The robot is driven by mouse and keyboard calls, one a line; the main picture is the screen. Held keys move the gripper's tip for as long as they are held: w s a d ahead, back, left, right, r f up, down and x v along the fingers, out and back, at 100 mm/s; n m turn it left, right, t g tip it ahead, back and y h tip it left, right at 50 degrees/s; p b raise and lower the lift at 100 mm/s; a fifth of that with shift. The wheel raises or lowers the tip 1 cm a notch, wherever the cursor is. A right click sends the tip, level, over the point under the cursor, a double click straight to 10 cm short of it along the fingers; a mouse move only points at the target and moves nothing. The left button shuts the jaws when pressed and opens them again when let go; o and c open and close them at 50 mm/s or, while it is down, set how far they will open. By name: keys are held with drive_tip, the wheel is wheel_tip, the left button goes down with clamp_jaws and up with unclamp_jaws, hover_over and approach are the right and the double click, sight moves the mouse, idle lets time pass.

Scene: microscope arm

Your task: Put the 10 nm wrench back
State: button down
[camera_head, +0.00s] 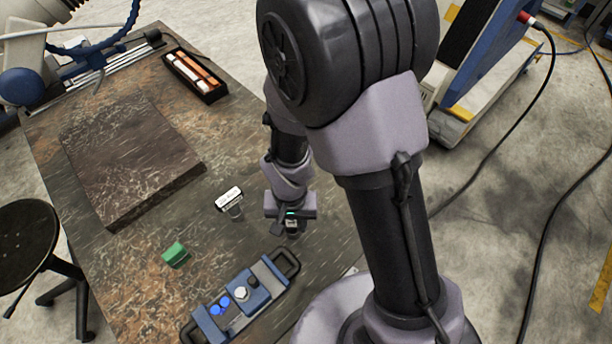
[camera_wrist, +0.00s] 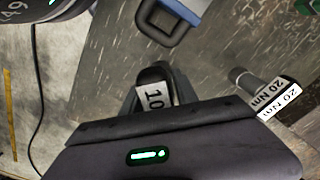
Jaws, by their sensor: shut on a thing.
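My gripper (camera_head: 291,226) is over the table's right part, pointing down. It also shows in the wrist view (camera_wrist: 155,92), shut on a dark thing with a white label reading "10", the 10 nm wrench (camera_wrist: 152,96). Most of that wrench is hidden by the gripper body. In the head view the wrench is too small and covered to make out well. I cannot tell whether it touches the table. A second wrench, labelled "20 Nm" (camera_head: 229,197), stands to the left of my gripper; it is at the right in the wrist view (camera_wrist: 272,96).
A blue device with black handles (camera_head: 240,298) lies at the table's front, close to my gripper. A green block (camera_head: 176,255) is left of it. A dark raised slab (camera_head: 130,155) fills the table's middle. A black tray (camera_head: 209,96) with orange and white items sits farther back.

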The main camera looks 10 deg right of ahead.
drive_tip(key=w+a, duration=0.1)
drive_tip(key=w, duration=0.4)
drive_tip(key=w+a+f+b, duration=0.1)
drive_tip(key=w, duration=0.4)
drive_tip(key=w+a, duration=0.1)
drive_tip(key=w, duration=0.4)
drive_tip(key=shift+f, duration=0.3)
drive_tip(key=shift+w+f+b, duration=0.2)
drive_tip(key=shift+b, duration=0.2)
drive_tip(key=shift+f+b, duration=0.7)
drive_tip(key=shift+f, duration=0.95)
drive_tip(key=c, duration=0.9)
unclamp_jaws()
drive_tip(key=shift+c, duration=0.2)
